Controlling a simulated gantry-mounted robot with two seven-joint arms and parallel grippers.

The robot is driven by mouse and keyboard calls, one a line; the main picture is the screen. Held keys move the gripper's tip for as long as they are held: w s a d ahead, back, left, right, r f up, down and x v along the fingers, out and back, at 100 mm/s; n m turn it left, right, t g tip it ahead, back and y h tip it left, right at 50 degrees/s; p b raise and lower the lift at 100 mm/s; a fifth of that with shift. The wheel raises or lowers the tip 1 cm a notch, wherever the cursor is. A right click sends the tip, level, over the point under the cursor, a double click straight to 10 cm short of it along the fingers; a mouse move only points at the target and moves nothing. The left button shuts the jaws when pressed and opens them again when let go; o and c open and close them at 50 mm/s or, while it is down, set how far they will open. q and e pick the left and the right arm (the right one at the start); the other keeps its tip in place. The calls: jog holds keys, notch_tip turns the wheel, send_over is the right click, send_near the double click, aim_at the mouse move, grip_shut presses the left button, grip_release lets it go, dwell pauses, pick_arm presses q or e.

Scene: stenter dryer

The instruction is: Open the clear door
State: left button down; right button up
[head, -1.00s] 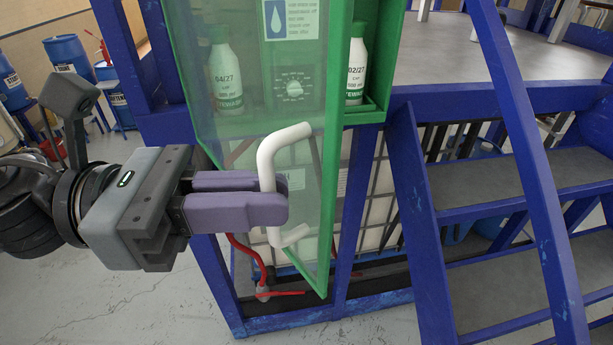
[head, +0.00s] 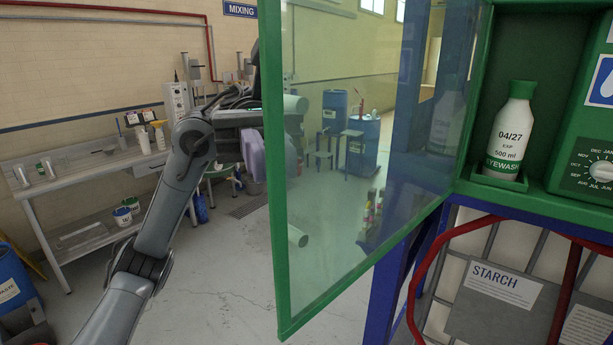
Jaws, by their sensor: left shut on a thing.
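The clear door (head: 350,150) has a green frame and stands swung wide open to the left of the green eyewash cabinet (head: 540,190). I see it from its inner side. White ends of its handle (head: 296,104) show through the clear panel near the free edge; the rest is largely hidden by the frame. The frame hides part of the grip. My right gripper is out of view.
An eyewash bottle (head: 510,135) stands in the open cabinet. A blue post (head: 400,200) is by the hinge side. A red hose (head: 500,222) and starch container (head: 500,300) are below. A workbench (head: 90,190) stands at left; the floor before it is mostly clear.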

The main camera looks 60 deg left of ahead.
pick_arm(q)
jog(key=shift+w+a, duration=0.1)
jog(key=shift+a, duration=0.1)
jog(key=c, duration=1.2)
grip_release()
jog(key=p+v, duration=0.2)
jog(key=v, duration=0.8)
jog(key=shift+w+a+p, duration=0.1)
jog(key=shift+a+p, duration=0.2)
jog(key=shift+a, duration=0.1)
jog(key=shift+w, duration=0.1)
